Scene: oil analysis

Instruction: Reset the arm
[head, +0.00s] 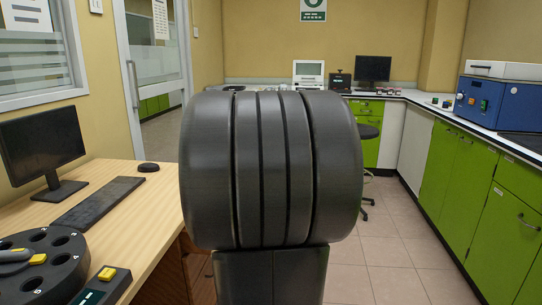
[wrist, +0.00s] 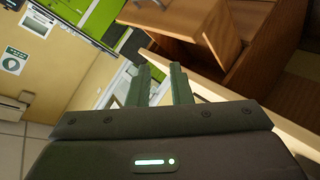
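My gripper (wrist: 162,84) shows in the wrist view with its two fingers apart and nothing between them. It is open and empty. The wrist view is tilted, with the wooden desk and its drawers beyond the fingers. In the head view a large dark rounded part of my own arm fills the middle and hides what is behind it. The gripper fingers do not show in the head view.
A wooden desk (head: 134,207) at left holds a monitor (head: 42,145), a keyboard (head: 98,203) and a round black numbered holder (head: 62,283). Green cabinets (head: 462,185) with a blue machine (head: 500,102) line the right. A stool (head: 368,133) stands behind. Tiled floor (head: 400,255) is clear at right.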

